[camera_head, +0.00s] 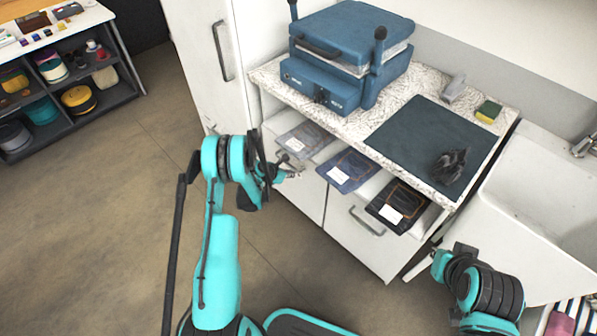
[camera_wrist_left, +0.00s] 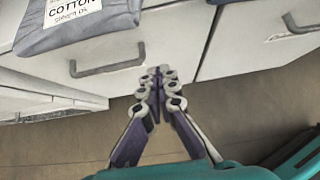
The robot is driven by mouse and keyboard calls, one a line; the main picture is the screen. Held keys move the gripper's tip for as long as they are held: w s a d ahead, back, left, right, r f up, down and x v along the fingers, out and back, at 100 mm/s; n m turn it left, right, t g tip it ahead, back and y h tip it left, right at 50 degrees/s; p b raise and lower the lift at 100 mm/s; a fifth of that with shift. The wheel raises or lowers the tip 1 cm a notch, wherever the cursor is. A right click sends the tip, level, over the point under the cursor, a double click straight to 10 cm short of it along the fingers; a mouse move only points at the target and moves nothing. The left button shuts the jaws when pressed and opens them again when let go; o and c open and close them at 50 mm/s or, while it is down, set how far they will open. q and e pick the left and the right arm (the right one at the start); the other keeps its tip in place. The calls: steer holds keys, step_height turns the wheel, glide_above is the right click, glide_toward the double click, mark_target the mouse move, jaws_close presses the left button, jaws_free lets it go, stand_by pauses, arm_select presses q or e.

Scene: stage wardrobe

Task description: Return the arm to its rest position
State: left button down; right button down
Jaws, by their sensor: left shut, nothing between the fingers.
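My left arm, teal and black, comes up from the bottom of the head view. Its gripper (camera_head: 287,173) is in front of the white cabinet, near a folded grey garment (camera_head: 306,139) on the ledge under the counter. In the left wrist view the fingers (camera_wrist_left: 156,78) meet at their tips, shut and empty, close to a drawer handle (camera_wrist_left: 108,66) but with no clear contact. My right arm (camera_head: 480,290) shows at the lower right of the head view; the state of its gripper is too unclear to tell.
A blue press (camera_head: 345,45) stands on the patterned counter, beside a dark mat (camera_head: 425,140) with a black crumpled item (camera_head: 450,163). Blue (camera_head: 347,171) and black (camera_head: 398,203) folded garments lie along the ledge. A white sink (camera_head: 540,200) is at right; open floor (camera_head: 130,220) at left.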

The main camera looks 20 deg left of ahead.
arm_select(q)
steer(key=shift+v, duration=1.15)
steer(key=s+d+r+m+y, duration=0.1)
steer(key=s+d+r+m, duration=0.3)
steer(key=r, duration=0.5)
steer(key=s+d+r+m+g, duration=0.1)
steer(key=d+r+m, duration=0.1)
steer(key=r+m, duration=0.55)
steer(key=s+d+r+m+y, duration=0.1)
steer(key=s+d+r+m, duration=0.2)
steer(key=r, duration=0.8)
steer(key=s+d+r+m, duration=0.2)
steer(key=s+m, duration=0.6)
steer(key=s, duration=0.4)
steer(key=s+d+r+m+y, duration=0.1)
steer(key=s+d+r+m, duration=0.2)
steer(key=s+m, duration=0.6)
steer(key=shift+s+r+y, duration=0.3)
steer(key=shift+s+r, duration=0.9)
steer(key=shift+s, duration=0.5)
steer(key=shift+d, duration=0.1)
